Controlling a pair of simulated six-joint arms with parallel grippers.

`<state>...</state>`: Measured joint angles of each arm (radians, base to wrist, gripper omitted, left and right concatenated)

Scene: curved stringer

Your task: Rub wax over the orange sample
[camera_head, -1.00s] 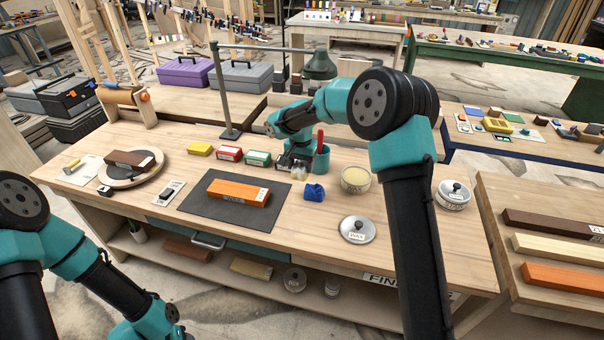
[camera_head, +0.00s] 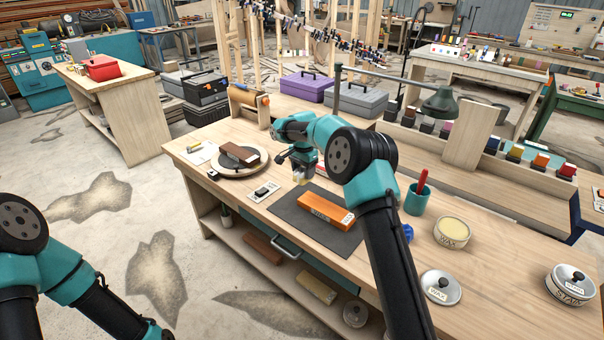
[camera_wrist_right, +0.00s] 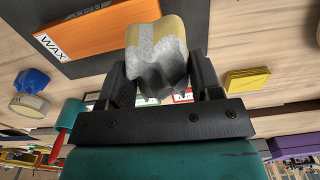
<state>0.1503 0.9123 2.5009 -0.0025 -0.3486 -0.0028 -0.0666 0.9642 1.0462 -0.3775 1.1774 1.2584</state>
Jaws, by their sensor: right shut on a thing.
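The orange sample (camera_head: 326,212) is a long orange block with a white label, lying on a dark mat (camera_head: 291,203). In the right wrist view it (camera_wrist_right: 112,38) lies at the upper left, and its label reads WAX. My right gripper (camera_head: 302,171) is shut on a yellow-and-grey lump (camera_wrist_right: 157,55), and holds it near the mat's far left side, apart from the sample. My left gripper is out of view.
A blue cloth-like lump (camera_head: 408,232) and a green cup (camera_head: 416,200) with a red handle stand right of the mat. A round board with a brown block (camera_head: 239,155) is on the left. A stain tin (camera_head: 570,285) sits far right.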

